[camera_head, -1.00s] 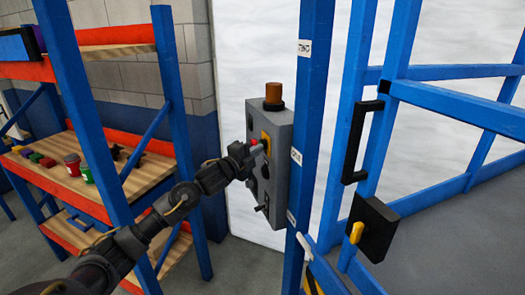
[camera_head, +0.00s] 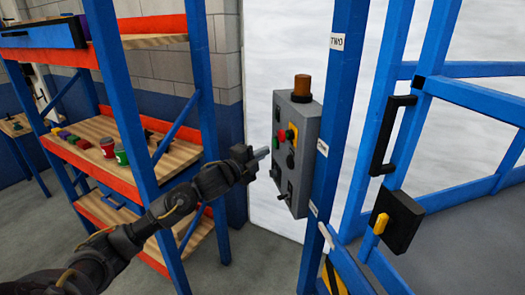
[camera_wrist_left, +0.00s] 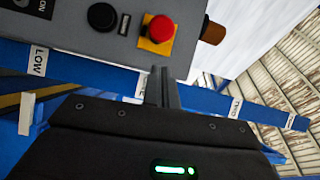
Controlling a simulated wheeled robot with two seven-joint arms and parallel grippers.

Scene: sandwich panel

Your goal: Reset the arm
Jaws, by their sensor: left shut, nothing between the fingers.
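My left arm comes in from the left in the head view, and my left gripper (camera_head: 262,153) is shut and empty. Its fingertips are just left of the grey control panel (camera_head: 300,155), apart from it as far as I can tell. The panel is fixed beside a blue post and carries an orange-brown lamp (camera_head: 302,86) on top. On its face are a red button on a yellow plate (camera_head: 292,134), a green button and dark knobs. In the left wrist view the shut fingers (camera_wrist_left: 160,72) point toward the panel, below the red button (camera_wrist_left: 161,29). My right gripper is not in view.
A blue and orange shelf rack (camera_head: 130,140) with wooden boards stands on the left, holding red and green cans. A blue post (camera_head: 335,110) and a blue gate frame with a black handle (camera_head: 393,135) are to the right. Grey floor shows between rack and panel.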

